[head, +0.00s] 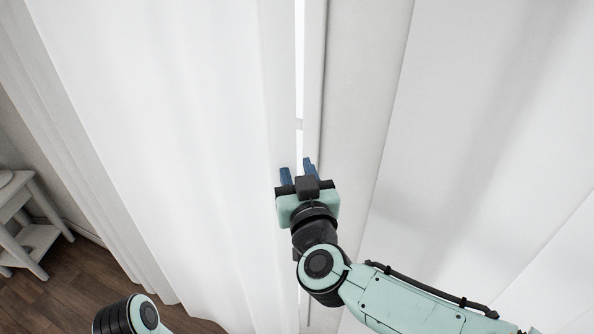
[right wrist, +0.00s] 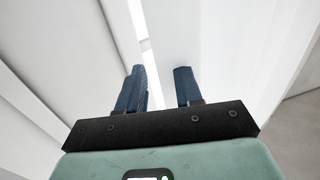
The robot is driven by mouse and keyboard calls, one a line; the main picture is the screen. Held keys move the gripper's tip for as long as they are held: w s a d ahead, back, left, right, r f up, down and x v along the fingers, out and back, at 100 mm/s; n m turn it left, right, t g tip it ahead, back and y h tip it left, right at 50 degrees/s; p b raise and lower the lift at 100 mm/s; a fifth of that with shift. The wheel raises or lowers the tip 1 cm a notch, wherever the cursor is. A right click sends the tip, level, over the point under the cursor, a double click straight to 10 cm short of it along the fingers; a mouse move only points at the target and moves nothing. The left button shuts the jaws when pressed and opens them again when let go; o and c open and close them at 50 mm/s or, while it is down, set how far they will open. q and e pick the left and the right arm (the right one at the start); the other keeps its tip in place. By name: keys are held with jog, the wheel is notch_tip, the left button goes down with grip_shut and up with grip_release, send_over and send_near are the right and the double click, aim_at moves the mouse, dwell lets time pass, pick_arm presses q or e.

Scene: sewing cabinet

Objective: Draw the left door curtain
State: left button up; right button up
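The left door curtain (head: 190,150) is a long white cloth filling the left half of the head view. Its right edge lies beside a narrow bright slit. My right gripper (head: 298,170) is at that edge, with its two blue fingers pointing up and apart. In the right wrist view the fingers of this gripper (right wrist: 159,88) also stand apart, with white surfaces and the bright slit beyond them. I cannot tell whether the curtain's edge lies between the fingers. A part of my left arm shows at the bottom left; its gripper is out of view.
White hanging panels (head: 460,130) fill the right side, behind my right arm. A pale wooden table with a shelf (head: 30,225) stands at the far left on a dark wood floor (head: 70,290). Some floor there is clear.

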grip_shut()
jog(key=d, duration=0.1)
jog(key=s+d, duration=0.1)
jog(key=d, duration=0.2)
jog(key=shift+s+d, duration=0.1)
jog(key=shift+s, duration=0.15)
grip_release()
jog(key=shift+d, duration=0.1)
jog(key=shift+s, duration=0.15)
jog(key=shift+s, duration=0.1)
